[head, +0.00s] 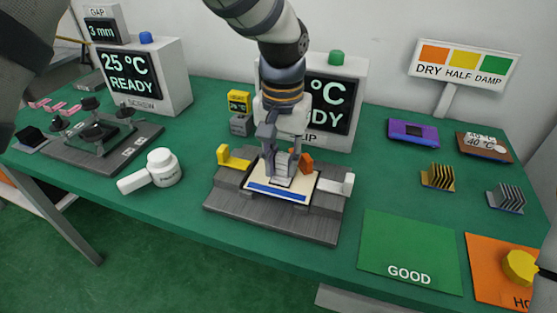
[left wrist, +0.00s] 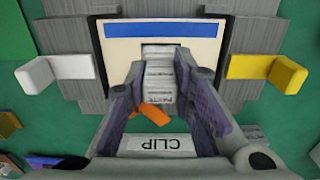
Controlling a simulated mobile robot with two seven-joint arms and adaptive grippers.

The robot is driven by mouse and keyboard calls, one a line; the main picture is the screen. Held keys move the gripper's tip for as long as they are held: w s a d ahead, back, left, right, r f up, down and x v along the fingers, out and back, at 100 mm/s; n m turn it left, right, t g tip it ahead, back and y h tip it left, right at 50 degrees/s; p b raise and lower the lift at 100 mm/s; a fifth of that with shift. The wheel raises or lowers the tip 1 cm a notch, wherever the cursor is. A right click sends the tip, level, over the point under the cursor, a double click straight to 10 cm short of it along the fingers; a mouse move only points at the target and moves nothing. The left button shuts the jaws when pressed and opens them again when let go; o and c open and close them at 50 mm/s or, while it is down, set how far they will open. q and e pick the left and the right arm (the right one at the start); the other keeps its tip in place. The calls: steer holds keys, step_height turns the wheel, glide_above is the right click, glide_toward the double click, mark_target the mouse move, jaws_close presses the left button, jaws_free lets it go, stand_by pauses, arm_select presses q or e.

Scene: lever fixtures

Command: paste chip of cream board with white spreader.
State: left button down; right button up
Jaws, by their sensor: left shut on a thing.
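The cream board (head: 311,192), with a blue strip along its near edge, lies in a grey fixture (head: 270,223). It also shows in the left wrist view (left wrist: 120,50). My left gripper (head: 282,178) points down over the board's middle. It is shut on a pale, lettered piece (left wrist: 160,75), which looks like the white spreader; its lower end is at or just above the board, and I cannot tell if it touches. A yellow lever (head: 235,160), a white lever (head: 338,186) and an orange lever (head: 304,161) stand around the board.
A white jar with a handle-like cylinder (head: 152,172) lies left of the fixture. The CLIP display (head: 335,105) stands close behind. Green GOOD (head: 410,250) and orange (head: 485,260) mats lie at right.

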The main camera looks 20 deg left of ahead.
arm_select(q)
steer(key=shift+w+d+f, duration=0.1)
steer(key=shift+w+d, duration=0.05)
steer(key=shift+d, duration=0.3)
steer(key=shift+a+r, duration=0.2)
steer(key=shift+a, duration=0.8)
steer(key=shift+s+d+f, duration=0.1)
steer(key=shift+s+d, duration=0.15)
steer(key=shift+d, duration=0.25)
steer(key=shift+s+d, duration=0.2)
steer(key=shift+d, duration=0.3)
steer(key=shift+a, duration=1)
steer(key=shift+w+d, duration=0.25)
steer(key=shift+d, duration=0.2)
steer(key=shift+r, duration=4.55)
